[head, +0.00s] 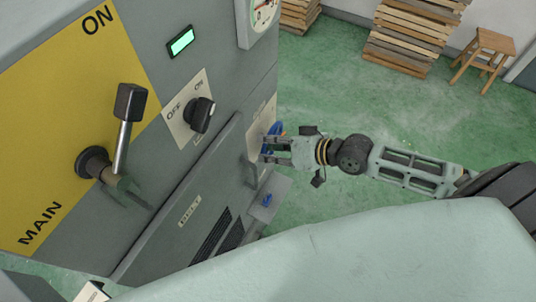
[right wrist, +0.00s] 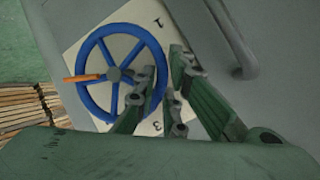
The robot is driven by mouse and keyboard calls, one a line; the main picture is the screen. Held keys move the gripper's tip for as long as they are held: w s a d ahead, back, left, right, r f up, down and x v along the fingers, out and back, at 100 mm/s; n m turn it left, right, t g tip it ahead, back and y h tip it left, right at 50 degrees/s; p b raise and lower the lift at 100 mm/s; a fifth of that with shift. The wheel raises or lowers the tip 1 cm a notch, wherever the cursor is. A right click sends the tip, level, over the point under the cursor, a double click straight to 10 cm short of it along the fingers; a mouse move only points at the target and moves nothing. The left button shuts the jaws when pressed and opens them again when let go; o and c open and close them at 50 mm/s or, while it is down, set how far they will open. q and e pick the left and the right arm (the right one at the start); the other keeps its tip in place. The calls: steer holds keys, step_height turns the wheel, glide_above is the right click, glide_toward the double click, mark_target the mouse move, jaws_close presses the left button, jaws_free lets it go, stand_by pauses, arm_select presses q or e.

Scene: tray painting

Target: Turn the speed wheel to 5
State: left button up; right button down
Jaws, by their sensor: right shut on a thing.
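The speed wheel is a blue spoked wheel (right wrist: 82,92) on a pale plate (right wrist: 67,47) in the right wrist view. The numbers 1 and 3 show on the plate; other marks are hidden. My right gripper (right wrist: 160,72) is shut on the wheel's rim at its right side. In the head view the wheel (head: 275,129) is partly hidden behind my right gripper (head: 264,149), which reaches it from the right. My left gripper is not in view.
The grey machine carries a MAIN lever (head: 123,145), an OFF/ON knob (head: 199,115), a lit green display (head: 181,42) and a dial (head: 263,14). A grey handle (head: 250,173) stands beside the wheel. Stacked boards (head: 410,42) and a wooden stool (head: 485,55) stand at the back. Green floor between is clear.

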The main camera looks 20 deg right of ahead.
steer(key=shift+w+d+r+m+g+y+b, duration=0.15)
steer(key=shift+d+m+g+y+b, duration=0.2)
steer(key=shift+b, duration=0.65)
steer(key=shift+a+r, duration=0.1)
steer(key=c, duration=1.8)
jaws_free()
steer(key=shift+c, duration=0.2)
steer(key=v, duration=1.2)
